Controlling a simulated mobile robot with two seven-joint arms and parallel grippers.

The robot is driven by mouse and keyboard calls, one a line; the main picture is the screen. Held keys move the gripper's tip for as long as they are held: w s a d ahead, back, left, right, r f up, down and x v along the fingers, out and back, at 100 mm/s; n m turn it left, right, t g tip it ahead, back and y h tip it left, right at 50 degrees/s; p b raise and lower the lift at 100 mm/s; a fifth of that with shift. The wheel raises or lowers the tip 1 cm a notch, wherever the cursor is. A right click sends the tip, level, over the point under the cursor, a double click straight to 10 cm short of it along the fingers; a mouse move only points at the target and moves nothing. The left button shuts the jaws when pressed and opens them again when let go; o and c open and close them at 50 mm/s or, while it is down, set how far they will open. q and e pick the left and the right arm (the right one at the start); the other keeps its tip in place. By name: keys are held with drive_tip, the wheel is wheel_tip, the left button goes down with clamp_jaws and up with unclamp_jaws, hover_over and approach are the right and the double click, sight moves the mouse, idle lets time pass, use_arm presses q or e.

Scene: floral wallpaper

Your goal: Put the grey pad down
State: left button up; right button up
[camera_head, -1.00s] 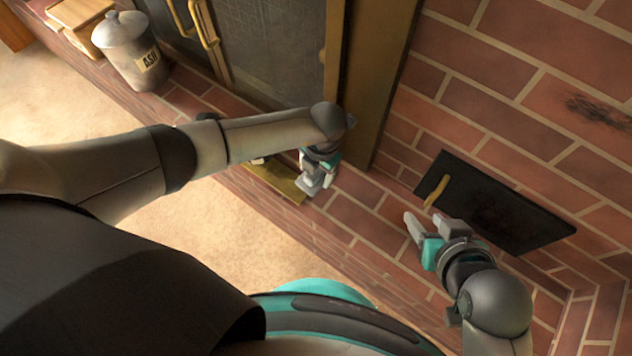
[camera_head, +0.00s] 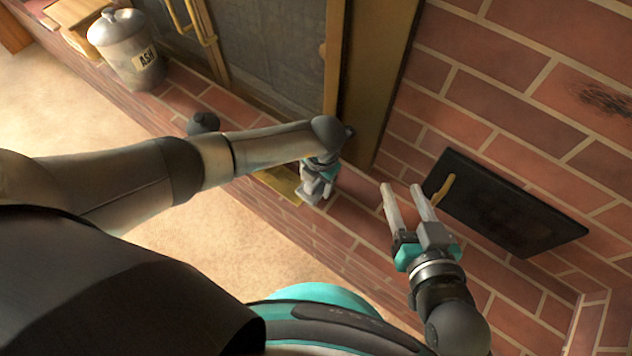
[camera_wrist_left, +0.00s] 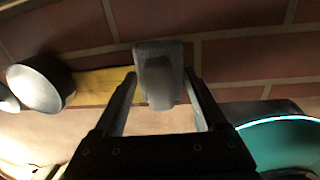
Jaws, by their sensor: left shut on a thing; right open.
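The grey pad (camera_wrist_left: 158,72) shows between the fingers of my left gripper (camera_wrist_left: 160,82) in the left wrist view. My left gripper (camera_head: 318,192) is shut on it in the head view, low over the brick hearth ledge beside a flat brass plate (camera_head: 281,183). The pad overlaps the brass plate (camera_wrist_left: 95,86) and bricks in the wrist view; I cannot tell whether it touches them. In the head view the pad is hard to tell apart from the fingers. My right gripper (camera_head: 405,192) is open and empty, left of a black wall hatch (camera_head: 510,215).
The hatch has a brass handle (camera_head: 444,190) close to my right fingers. A grey ash can (camera_head: 128,50) stands at the upper left of the ledge. Glass doors with brass handles (camera_head: 197,28) are behind my left arm. Bare brick ledge (camera_head: 352,208) lies right of my left gripper.

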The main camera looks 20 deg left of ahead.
use_arm(q)
drive_tip(key=shift+f, duration=0.3)
use_arm(e)
drive_tip(key=shift+a, duration=0.1)
use_arm(q)
drive_tip(key=shift+f, duration=0.1)
drive_tip(key=o, duration=1.4)
use_arm(e)
drive_tip(key=shift+a+r+t, duration=0.1)
drive_tip(key=shift+r+t, duration=0.1)
drive_tip(key=shift+t, duration=0.1)
drive_tip(key=shift+s+a, duration=0.1)
drive_tip(key=shift+a, duration=0.05)
